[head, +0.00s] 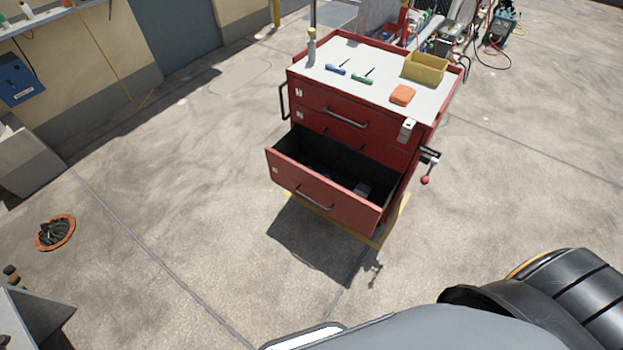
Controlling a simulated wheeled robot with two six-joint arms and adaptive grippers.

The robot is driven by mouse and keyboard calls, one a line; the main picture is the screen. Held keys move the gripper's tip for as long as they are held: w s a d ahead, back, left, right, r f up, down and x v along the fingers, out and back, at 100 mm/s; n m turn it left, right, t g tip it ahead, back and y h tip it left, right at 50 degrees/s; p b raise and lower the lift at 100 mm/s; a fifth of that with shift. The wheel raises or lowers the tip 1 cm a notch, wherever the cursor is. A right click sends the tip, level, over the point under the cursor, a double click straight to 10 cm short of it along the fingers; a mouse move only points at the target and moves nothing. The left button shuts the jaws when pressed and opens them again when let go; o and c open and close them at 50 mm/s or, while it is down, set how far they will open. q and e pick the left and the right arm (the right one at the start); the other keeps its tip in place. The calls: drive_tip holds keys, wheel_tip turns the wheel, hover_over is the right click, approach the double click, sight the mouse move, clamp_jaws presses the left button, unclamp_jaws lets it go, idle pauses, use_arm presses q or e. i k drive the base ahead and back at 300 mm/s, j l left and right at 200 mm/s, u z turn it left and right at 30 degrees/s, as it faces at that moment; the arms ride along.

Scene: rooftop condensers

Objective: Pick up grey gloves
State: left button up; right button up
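I cannot clearly make out grey gloves. A red tool cabinet (335,207) stands ahead of me with its lowest visible drawer pulled open. Inside the dark drawer (390,183) lies a small light grey item (362,190), with other dim shapes to its left. They are too small and shaded to name. The drawer's front wall hides part of its floor. Neither of my grippers is in view; only parts of my own body show at the bottom right.
The cabinet top holds a yellow bin (426,68), an orange block (402,95), blue (336,69) and green screwdrivers (362,78) and a bottle (311,48). An orange-rimmed round object (68,232) lies on the floor at left. The concrete around the cabinet's front is clear.

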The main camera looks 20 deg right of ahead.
sight(363, 191)
drive_tip(key=z, duration=1.1)
